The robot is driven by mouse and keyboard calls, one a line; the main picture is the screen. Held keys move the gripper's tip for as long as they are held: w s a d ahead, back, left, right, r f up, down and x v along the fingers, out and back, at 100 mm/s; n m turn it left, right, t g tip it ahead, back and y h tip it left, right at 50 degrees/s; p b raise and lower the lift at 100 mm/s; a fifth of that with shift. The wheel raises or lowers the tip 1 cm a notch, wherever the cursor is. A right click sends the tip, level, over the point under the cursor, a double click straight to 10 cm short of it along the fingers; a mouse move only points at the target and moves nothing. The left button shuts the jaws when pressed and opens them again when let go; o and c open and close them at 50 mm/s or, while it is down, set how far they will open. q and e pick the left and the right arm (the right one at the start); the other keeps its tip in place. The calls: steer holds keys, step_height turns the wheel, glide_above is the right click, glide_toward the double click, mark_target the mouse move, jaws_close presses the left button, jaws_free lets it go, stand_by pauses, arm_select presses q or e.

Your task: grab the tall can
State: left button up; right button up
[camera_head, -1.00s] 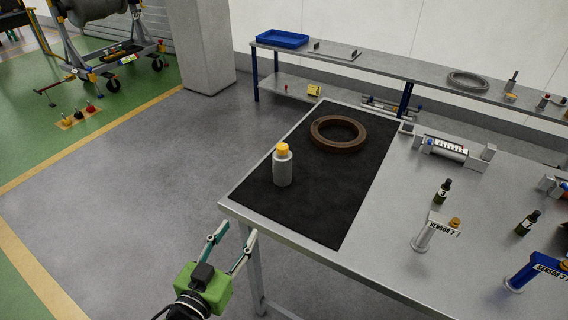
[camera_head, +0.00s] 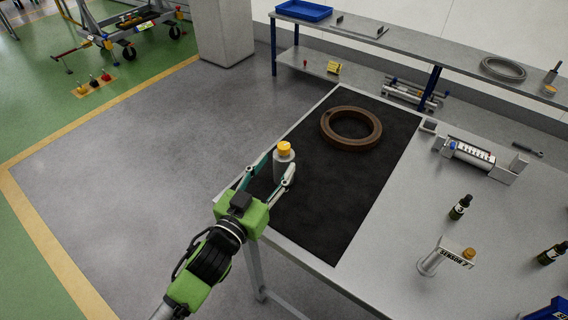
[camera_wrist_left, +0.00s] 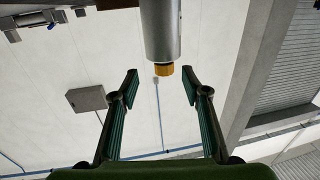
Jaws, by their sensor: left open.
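The tall can (camera_head: 284,165) is a grey cylinder with an orange cap, standing upright on the black mat (camera_head: 325,218) near its left edge. My left gripper (camera_head: 280,168) is open, with its fingers reaching to either side of the can in the head view. In the left wrist view the can (camera_wrist_left: 161,30) appears upside down, cap toward the gripper. There it lies in line with the gap between the open fingertips (camera_wrist_left: 160,82), and no contact is clear. The can's lower part is partly hidden by a finger. My right gripper is not in view.
A brown ring (camera_head: 351,128) lies on the mat behind the can. Small dark bottles (camera_head: 461,207) and a sensor stand (camera_head: 440,258) are on the bare table at right. A back shelf holds a blue tray (camera_head: 304,10). The mat's front is clear.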

mark_target(281, 154)
arm_select(q)
steer(key=shift+w+d, duration=0.25)
steer(key=shift+w, duration=0.25)
steer(key=shift+w+d, duration=0.1)
steer(key=shift+w, duration=0.15)
steer(key=x, duration=0.1)
steer(key=p+x, duration=0.1)
steer(key=x, duration=0.3)
steer(key=shift+w+a+f+p, duration=0.1)
steer(key=shift+w+a+p, duration=0.15)
steer(key=shift+p, duration=0.05)
steer(key=shift+s, duration=0.1)
steer(key=shift+c, duration=1.2)
jaws_close()
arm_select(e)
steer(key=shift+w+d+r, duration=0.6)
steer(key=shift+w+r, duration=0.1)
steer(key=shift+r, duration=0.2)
